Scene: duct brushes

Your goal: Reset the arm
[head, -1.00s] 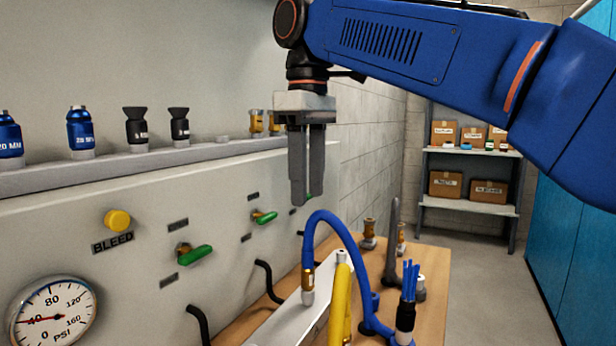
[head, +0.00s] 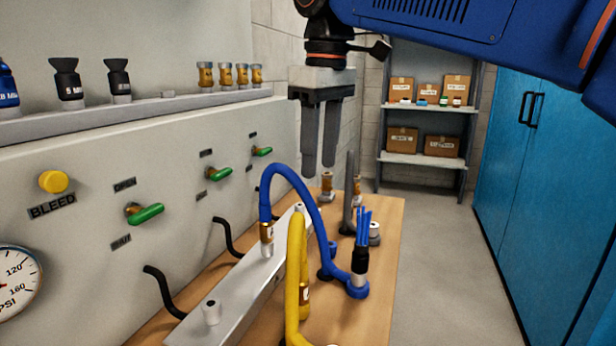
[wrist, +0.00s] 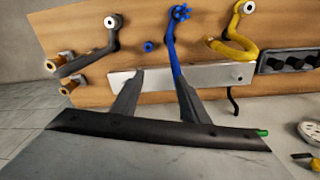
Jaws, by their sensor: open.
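My blue arm (head: 430,18) reaches in from the upper right in the head view. My gripper (head: 320,170) hangs from it, pointing down, above the far part of the wooden bench. Its two grey fingers are apart with nothing between them. In the wrist view my gripper (wrist: 158,78) is also open and empty, its fingertips overlapping the picture of the grey metal rail (wrist: 210,74) below. The blue hose (head: 290,172) arches up from the rail (head: 228,298), near the fingers in the picture; I see no contact.
The panel has green valve handles (head: 148,214), a yellow bleed button (head: 53,181) and a gauge (head: 15,290). A blue cabinet (head: 545,150) stands right; floor before it is clear.

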